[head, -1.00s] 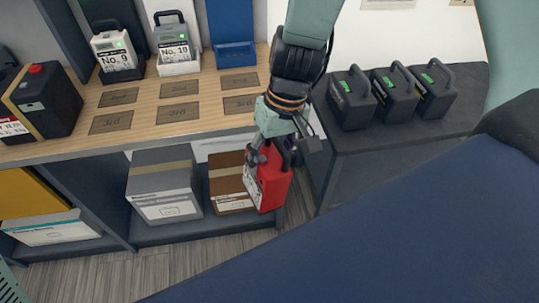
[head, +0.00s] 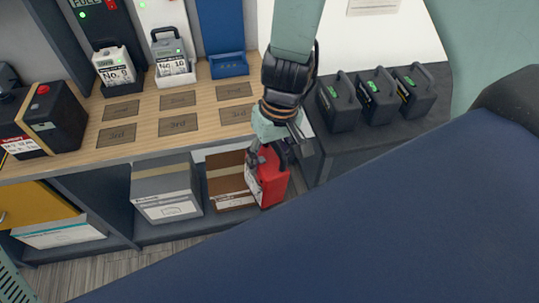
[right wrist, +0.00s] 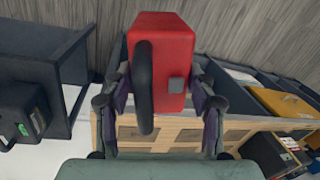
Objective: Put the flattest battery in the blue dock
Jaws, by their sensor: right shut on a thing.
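My right gripper (head: 268,152) is shut on a red battery (head: 272,182) with a black handle. The battery hangs in front of the bench's lower shelf, beside a brown box. In the right wrist view the red battery (right wrist: 170,50) sits between the two fingers of the gripper (right wrist: 163,95). The blue dock (head: 229,66) at the back of the bench is empty. Battery No. 9 (head: 115,68) stands in the black dock and battery No. 10 (head: 172,62) in the white dock. My left gripper is not in view.
The wooden bench top (head: 205,122) has several dark marked plates. Three dark batteries (head: 378,95) with green displays stand on the dark table at right. A grey box (head: 166,188) and brown box (head: 226,183) fill the lower shelf.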

